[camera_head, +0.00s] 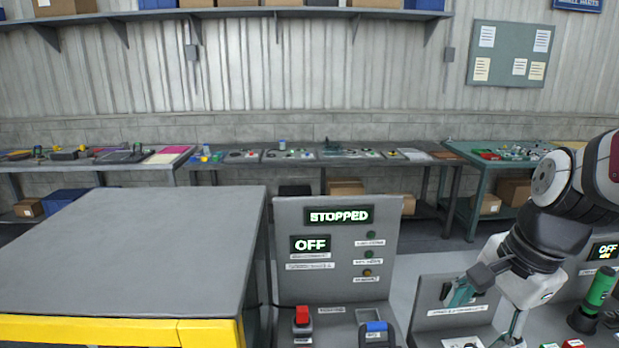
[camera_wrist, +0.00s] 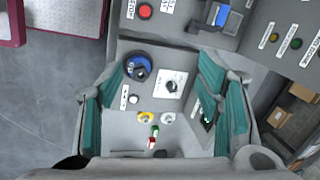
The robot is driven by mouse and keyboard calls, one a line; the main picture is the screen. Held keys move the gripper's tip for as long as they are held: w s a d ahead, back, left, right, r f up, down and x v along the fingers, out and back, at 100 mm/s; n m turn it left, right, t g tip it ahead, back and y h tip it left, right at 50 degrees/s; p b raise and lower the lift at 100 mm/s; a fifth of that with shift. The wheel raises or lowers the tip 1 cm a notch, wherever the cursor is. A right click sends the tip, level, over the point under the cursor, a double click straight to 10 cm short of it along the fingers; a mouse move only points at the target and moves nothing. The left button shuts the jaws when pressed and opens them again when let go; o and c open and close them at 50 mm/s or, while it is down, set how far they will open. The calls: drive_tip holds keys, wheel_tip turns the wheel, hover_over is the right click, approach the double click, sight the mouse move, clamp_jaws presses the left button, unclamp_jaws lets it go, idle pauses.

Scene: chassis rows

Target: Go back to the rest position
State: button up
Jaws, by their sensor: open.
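My gripper (camera_head: 488,311) is at the lower right of the head view, at the end of my arm, in front of a grey control panel. Its teal fingers are spread apart with nothing between them. In the wrist view my gripper (camera_wrist: 160,75) hangs over a grey panel with a blue-ringed knob (camera_wrist: 139,66), a dial on a white plate (camera_wrist: 172,84) and small yellow, white, green and red parts. Those controls show between and beyond the fingers; I cannot tell the exact gap to them.
A grey console (camera_head: 292,219) reads STOPPED and OFF, with a red button (camera_head: 302,315) and a blue-handled switch (camera_head: 376,327). A grey-topped, yellow-edged cabinet (camera_head: 130,245) stands left. A green-handled lever (camera_head: 600,288) stands right of my gripper. Workbenches (camera_head: 250,163) line the back wall.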

drive_tip(key=s+a+r+n+t, duration=0.1)
drive_tip(key=s+a+r+n, duration=0.2)
drive_tip(key=n, duration=0.4)
drive_tip(key=s+a+r+n+t+h, duration=0.1)
drive_tip(key=s+a+r+n+t, duration=0.1)
drive_tip(key=s+n, duration=0.4)
wheel_tip(320, 180, up, 3)
drive_tip(key=shift+a+f+n, duration=0.1)
drive_tip(key=shift+a+n, duration=0.7)
drive_tip(key=shift+n, duration=0.1)
